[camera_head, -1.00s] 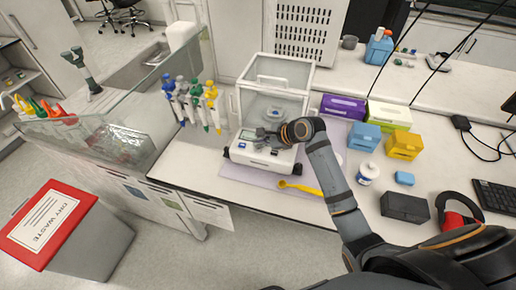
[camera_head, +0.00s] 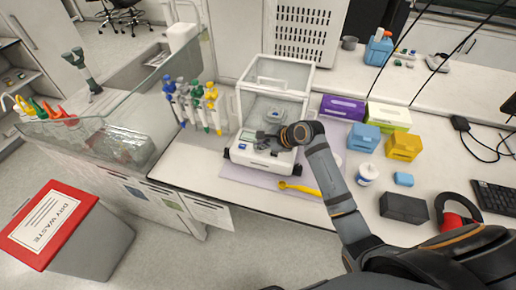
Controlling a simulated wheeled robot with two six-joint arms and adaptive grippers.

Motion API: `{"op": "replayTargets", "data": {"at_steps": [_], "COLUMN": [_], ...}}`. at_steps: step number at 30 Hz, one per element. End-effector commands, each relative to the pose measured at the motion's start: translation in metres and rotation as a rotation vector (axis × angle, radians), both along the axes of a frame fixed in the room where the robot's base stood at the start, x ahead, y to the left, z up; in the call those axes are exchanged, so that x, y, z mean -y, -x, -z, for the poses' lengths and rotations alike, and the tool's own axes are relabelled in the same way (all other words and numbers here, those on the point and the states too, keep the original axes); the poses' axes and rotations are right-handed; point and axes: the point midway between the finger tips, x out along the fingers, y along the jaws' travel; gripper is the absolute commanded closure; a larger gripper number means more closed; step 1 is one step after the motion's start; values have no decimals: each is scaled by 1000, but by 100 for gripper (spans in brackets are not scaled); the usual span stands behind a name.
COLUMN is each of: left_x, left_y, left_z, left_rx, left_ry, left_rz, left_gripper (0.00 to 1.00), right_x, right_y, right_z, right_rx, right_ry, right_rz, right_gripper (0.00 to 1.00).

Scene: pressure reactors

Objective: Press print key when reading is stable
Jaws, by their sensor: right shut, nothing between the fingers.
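An analytical balance (camera_head: 243,158) with a clear glass draft shield (camera_head: 283,72) stands on a pale lilac mat on the bench. A round pan shows dimly inside the shield. A small display (camera_head: 247,136) sits on the left of its front panel; its reading is too small to make out. My right gripper (camera_head: 265,143) is shut and empty, pointing left over the front panel, just right of the display. It hides part of the panel. The print key cannot be made out, nor whether the fingertips touch the panel. My left gripper is not in view.
A yellow spoon-like tool (camera_head: 300,188) lies in front of the balance. Several pipettes (camera_head: 198,100) hang on a rack at its left. Purple (camera_head: 342,106), blue (camera_head: 364,137) and yellow (camera_head: 403,146) boxes and a white bottle (camera_head: 367,174) stand right of my arm.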

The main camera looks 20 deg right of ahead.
Motion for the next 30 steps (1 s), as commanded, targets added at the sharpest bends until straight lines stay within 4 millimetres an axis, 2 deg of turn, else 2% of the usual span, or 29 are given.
{"op": "replayTargets", "data": {"at_steps": [30], "left_x": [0], "left_y": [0], "left_z": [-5], "left_rx": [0], "left_ry": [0], "left_rz": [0], "left_gripper": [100], "right_x": [0], "right_y": [0], "right_z": [9], "right_rx": [-1], "right_ry": [0], "right_rz": [-1], "right_gripper": [100]}}
